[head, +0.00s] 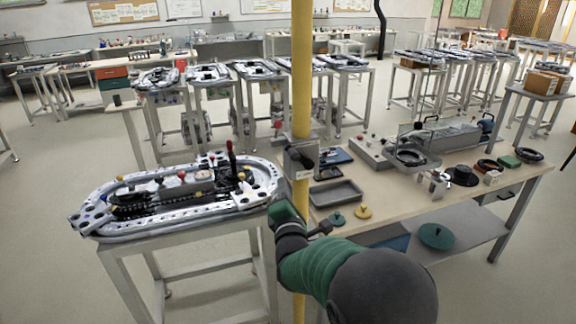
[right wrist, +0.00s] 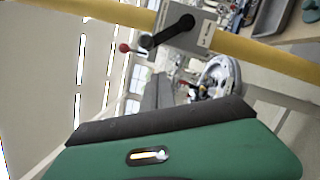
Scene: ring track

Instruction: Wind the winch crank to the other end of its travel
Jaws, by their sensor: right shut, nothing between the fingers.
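The winch is a grey box (head: 291,166) on the yellow pole, in the middle of the head view. Its black crank (head: 301,158) is on the near face; the knob cannot be made out there. In the right wrist view the winch box (right wrist: 186,38) shows at the top, with the crank arm (right wrist: 166,34) slanting down-left to a red knob (right wrist: 125,47). My right gripper (head: 280,208) is below the winch, close to the pole, shut and empty. Its grey fingers (right wrist: 158,92) point toward the area below the knob, apart from it. My left gripper is out of view.
The yellow pole (head: 302,80) stands between a ring track (head: 170,212) on a stand at left and a workbench (head: 440,190) at right. The bench holds a grey tray (head: 336,193) and several small parts. Open floor lies at far left.

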